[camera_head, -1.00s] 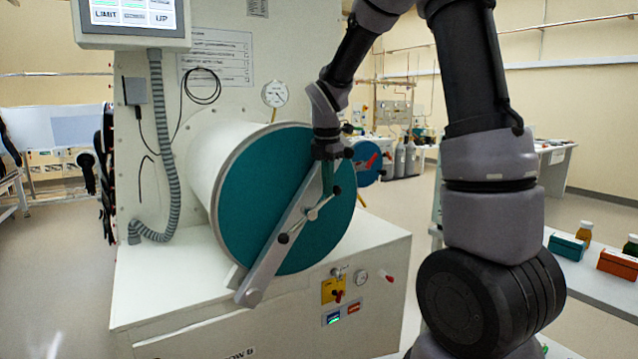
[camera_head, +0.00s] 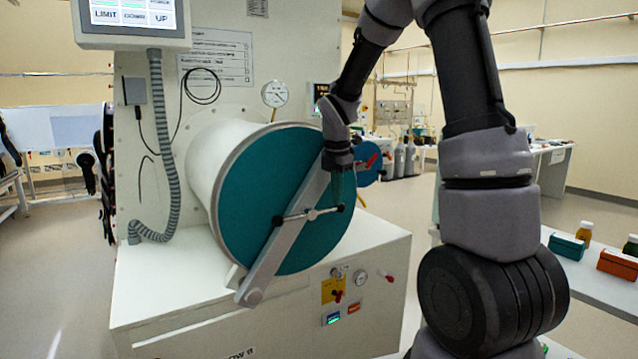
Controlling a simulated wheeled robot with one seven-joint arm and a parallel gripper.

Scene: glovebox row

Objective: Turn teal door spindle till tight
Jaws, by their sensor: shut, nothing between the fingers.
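The teal door (camera_head: 250,190) closes the round end of a white drum-shaped chamber. A grey bar (camera_head: 272,262) crosses it diagonally from lower left to upper right. The spindle's cross handle (camera_head: 311,215), a pale rod with black knobs at both ends, sits at the bar's middle and lies nearly level, right end slightly higher. My gripper (camera_head: 337,200) points down in front of the door's right side, shut and empty. Its tips are by the handle's right knob. I cannot tell whether they touch it. The gripper hides the bar's upper end.
A second teal door (camera_head: 368,165) with a red handle shows behind on the right. A gauge (camera_head: 275,94) and a grey hose (camera_head: 165,150) are on the white panel. A yellow valve plate (camera_head: 334,291) is below the door. Small boxes stand on a right-hand bench.

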